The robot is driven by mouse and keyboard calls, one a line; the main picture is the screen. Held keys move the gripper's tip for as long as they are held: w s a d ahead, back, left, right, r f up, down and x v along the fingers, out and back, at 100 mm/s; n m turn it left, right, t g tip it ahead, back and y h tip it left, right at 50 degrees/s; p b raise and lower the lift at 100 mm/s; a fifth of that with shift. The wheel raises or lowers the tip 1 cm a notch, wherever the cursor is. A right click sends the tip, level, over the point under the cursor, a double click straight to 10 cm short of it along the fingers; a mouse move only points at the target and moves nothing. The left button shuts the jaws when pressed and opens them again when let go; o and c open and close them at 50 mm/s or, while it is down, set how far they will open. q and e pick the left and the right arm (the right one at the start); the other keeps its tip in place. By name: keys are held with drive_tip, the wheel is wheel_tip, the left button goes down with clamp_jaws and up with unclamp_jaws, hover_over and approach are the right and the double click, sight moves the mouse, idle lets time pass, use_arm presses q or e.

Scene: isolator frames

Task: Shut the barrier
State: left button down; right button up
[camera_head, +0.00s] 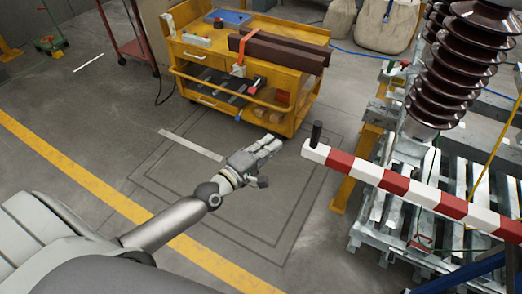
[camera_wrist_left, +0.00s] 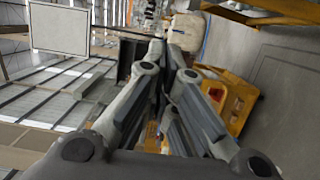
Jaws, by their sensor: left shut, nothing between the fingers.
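The barrier (camera_head: 397,185) is a red and white striped bar in the head view. It runs from its free end near the middle of the picture to the right edge, sloping down to the right. A short dark upright peg (camera_head: 316,133) stands on its free end. My left gripper (camera_head: 272,147) is shut and empty, a little to the left of the bar's free end and apart from it. In the left wrist view the shut fingers (camera_wrist_left: 168,60) fill the middle, with nothing between them. My right gripper is not in view.
A yellow tool cart (camera_head: 285,100) with brown beams on top stands behind my left gripper. A brown ribbed insulator (camera_head: 455,70) and grey metal frames (camera_head: 390,230) stand behind the bar. Yellow floor lines cross the grey floor, which is clear around my left arm.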

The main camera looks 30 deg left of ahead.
use_arm(q)
drive_tip(key=w+d, duration=0.1)
drive_tip(key=w+d+p, duration=0.1)
drive_tip(key=d, duration=0.1)
drive_tip(key=w+d+p, duration=0.1)
drive_tip(key=d, duration=0.1)
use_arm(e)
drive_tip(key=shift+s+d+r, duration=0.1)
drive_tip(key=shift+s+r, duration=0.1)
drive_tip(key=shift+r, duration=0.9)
